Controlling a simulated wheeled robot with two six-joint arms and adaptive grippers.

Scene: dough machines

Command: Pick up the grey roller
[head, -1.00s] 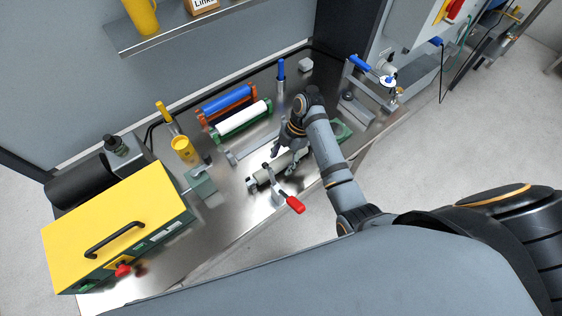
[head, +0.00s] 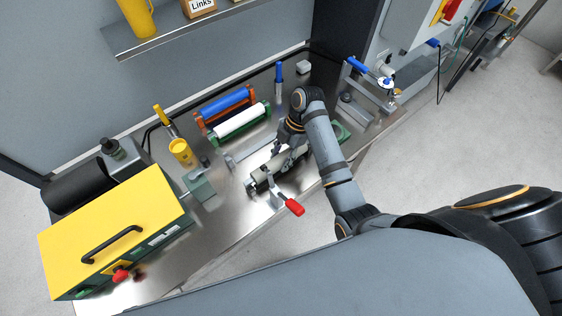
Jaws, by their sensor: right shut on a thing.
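The grey roller (head: 264,179) lies low over the metal bench, in the middle of the head view, near the red-handled clamp. My right gripper (head: 287,160) comes down on it from above and is shut on it near its middle. The fingers and the arm cover part of the roller's right half. I cannot tell whether the roller still touches its support. My left gripper is not in view.
A red-handled clamp (head: 289,203) stands just in front of the roller. Blue (head: 225,101) and white (head: 241,121) rollers sit in holders behind. A shelf (head: 180,32) hangs above.

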